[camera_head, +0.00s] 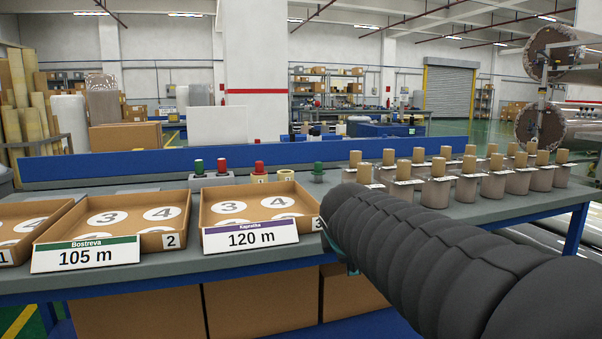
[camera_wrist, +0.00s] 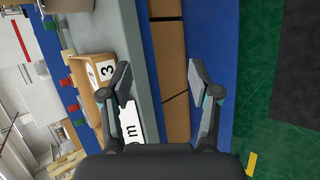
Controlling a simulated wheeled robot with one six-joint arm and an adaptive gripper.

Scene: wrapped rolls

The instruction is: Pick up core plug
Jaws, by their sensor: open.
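Small core plugs stand along the back of the grey bench (camera_head: 430,213). From left to right they are a green plug (camera_head: 199,168), a red plug (camera_head: 221,166), another red plug (camera_head: 259,167) and a green plug (camera_head: 318,168). The two left ones sit on a grey block, and one red one is beside a pale ring. Red (camera_wrist: 66,83) and green plugs also show at the left of the wrist view. My gripper (camera_wrist: 158,75) is open and empty, its fingers apart over the bench's front side, away from the plugs. In the head view my arm mostly hides it.
Shallow cardboard trays (camera_head: 205,220) with numbered circles stand at the front left, labelled 105 m (camera_head: 86,255) and 120 m (camera_head: 250,236). Rows of grey wrapped rolls (camera_head: 435,192) with brown cores fill the right. A blue back panel (camera_head: 150,164) borders the bench. Boxes sit underneath.

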